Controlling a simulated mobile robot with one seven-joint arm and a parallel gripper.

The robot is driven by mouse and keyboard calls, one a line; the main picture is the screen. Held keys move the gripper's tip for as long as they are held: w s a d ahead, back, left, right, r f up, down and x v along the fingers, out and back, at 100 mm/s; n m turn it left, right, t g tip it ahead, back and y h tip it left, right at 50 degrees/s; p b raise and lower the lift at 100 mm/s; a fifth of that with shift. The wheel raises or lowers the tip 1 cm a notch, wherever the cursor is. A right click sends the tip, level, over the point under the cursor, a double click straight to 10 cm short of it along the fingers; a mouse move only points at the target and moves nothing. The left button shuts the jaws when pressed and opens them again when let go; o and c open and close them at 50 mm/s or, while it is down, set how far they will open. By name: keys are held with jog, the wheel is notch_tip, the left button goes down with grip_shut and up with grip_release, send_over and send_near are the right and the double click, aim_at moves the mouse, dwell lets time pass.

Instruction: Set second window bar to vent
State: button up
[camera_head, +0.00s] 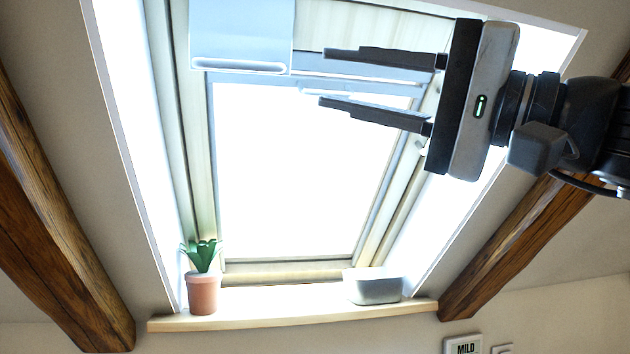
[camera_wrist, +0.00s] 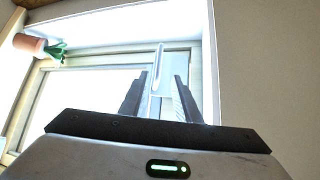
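The roof window (camera_head: 300,170) has a pale bar (camera_head: 300,86) running across the top of its sash. A pale panel (camera_head: 240,32) with a long rounded slot or lip along its lower edge hangs at the window's top left. My gripper (camera_head: 323,77) is open, its fingers pointing left across the upper window. In the wrist view, my gripper (camera_wrist: 160,78) has its two fingers apart, with part of the bar (camera_wrist: 154,104) visible between them. The rounded lip (camera_wrist: 158,58) shows just beyond the fingertips. I see no grip on anything; whether a finger touches the bar is unclear.
A potted plant (camera_head: 203,290) and a grey-white box (camera_head: 374,286) stand on the sill (camera_head: 280,314). Wooden beams (camera_head: 50,200) flank the window recess. The space before the lower glass is clear.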

notch_tip(320, 180, down, 24)
jog(key=w+a+g+h+p, duration=0.2)
jog(key=g+h+p, duration=0.15)
jog(key=h, duration=0.55)
jog(key=s+d+f+n+g+h+p, duration=0.1)
jog(key=s+d+f+h+p, duration=0.1)
jog(key=d+f+h, duration=0.3)
jog(key=s+d+f+n+h+p, duration=0.1)
jog(key=d+f, duration=0.5)
jog(key=f, duration=0.7)
jog(key=s+h+p, duration=0.1)
jog(key=s+h, duration=0.1)
jog(key=h, duration=0.1)
jog(key=shift+s+d+f+g+h, duration=0.25)
jog(key=shift+s+d+g+h, duration=0.1)
jog(key=shift+d+h, duration=0.05)
